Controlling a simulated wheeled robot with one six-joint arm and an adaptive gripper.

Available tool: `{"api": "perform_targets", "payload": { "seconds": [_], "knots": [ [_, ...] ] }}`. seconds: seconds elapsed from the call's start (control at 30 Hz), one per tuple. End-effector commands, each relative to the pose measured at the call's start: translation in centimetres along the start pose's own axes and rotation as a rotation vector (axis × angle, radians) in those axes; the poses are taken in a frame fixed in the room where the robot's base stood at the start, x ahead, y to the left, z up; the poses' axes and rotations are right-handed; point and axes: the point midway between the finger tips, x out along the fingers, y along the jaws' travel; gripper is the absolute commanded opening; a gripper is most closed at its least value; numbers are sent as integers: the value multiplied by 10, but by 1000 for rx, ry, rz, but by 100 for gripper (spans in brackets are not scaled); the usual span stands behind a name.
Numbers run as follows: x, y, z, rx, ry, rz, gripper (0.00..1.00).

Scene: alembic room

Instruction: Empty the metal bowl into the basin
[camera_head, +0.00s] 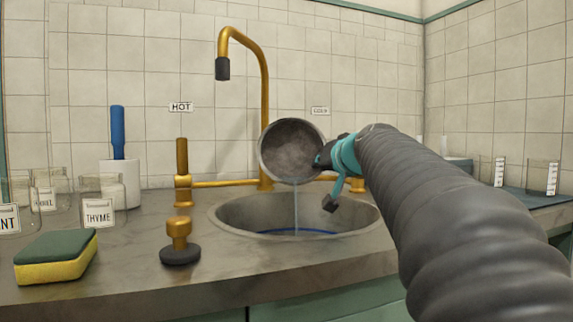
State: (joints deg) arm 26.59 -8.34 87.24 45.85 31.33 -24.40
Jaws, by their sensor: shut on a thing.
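The metal bowl (287,150) is tilted steeply on its side above the basin, its open mouth facing the camera. A thin stream of liquid (295,207) falls from its lower rim into the basin (232,213). A blue line shows low inside the basin, and the basin's floor is mostly hidden by its front rim. My gripper (326,160) is shut on the bowl's right edge; the fingertips are partly hidden. One dark finger part hangs below the teal part of the gripper.
A brass tap (265,100) arches behind the bowl. A brass stopper-like piece (180,240) stands on the counter left of the basin. A sponge (56,257), labelled jars (98,205) and a white pot (122,178) are at left. Glass beakers (541,177) stand at right.

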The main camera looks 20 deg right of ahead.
Motion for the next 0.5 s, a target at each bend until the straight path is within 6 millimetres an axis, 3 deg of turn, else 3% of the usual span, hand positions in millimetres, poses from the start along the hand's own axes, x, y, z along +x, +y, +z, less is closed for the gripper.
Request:
{"api": "perform_targets", "payload": {
  "seconds": [0.5],
  "knots": [
    [-6,3,5,-13,161,-51,0]
  ]
}}
